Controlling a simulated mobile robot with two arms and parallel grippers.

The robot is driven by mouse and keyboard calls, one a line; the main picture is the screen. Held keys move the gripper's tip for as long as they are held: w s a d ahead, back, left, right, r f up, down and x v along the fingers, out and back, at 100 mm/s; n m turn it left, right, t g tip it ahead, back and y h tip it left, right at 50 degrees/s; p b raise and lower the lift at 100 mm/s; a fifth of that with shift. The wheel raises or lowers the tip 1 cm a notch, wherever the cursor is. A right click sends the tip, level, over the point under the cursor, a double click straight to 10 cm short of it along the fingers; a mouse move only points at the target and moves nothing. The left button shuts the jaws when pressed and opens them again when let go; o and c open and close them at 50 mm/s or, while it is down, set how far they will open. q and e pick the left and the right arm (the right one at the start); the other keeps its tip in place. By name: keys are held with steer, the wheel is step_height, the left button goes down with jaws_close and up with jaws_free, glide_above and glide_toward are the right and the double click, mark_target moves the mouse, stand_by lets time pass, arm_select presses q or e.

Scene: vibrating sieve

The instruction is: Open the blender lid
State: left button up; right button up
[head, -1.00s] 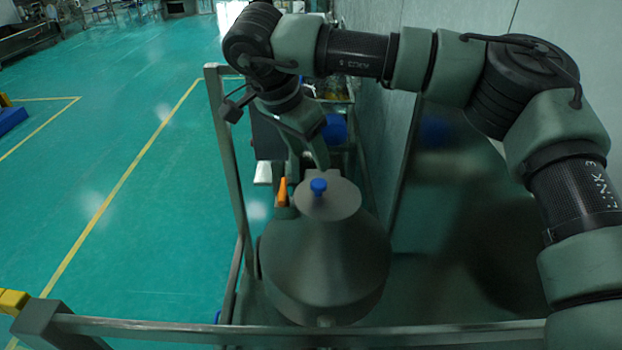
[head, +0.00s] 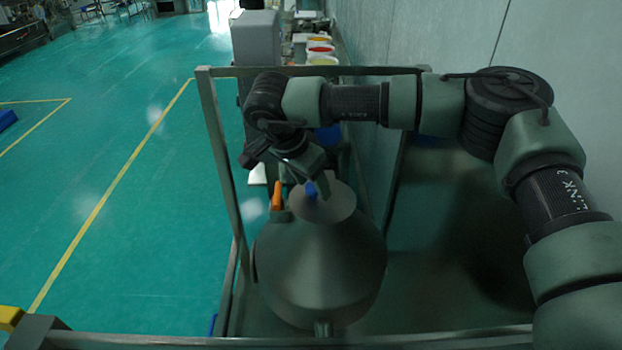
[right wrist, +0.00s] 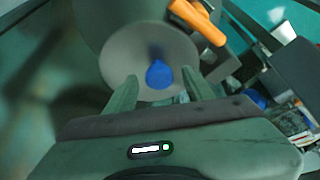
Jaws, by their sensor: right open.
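The blender (head: 320,265) is a rounded dark grey metal vessel inside a metal frame. Its lid (head: 335,209) is a flat grey disc on top, closed, with a blue knob (head: 311,190) on it. In the right wrist view the knob (right wrist: 159,74) lies between and just beyond the fingertips of my right gripper (right wrist: 158,87), which is open. In the head view my right gripper (head: 316,184) comes down from above at the knob and partly hides it. I cannot tell whether the fingers touch it. My left gripper is out of view.
An orange handle (head: 277,197) stands just left of the lid. Metal frame posts (head: 222,160) and a front rail (head: 420,337) surround the blender. A wall (head: 470,45) is on the right. A grey cabinet (head: 256,38) and bowls (head: 320,48) are behind.

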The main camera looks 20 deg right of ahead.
jaws_close()
stand_by(1.4)
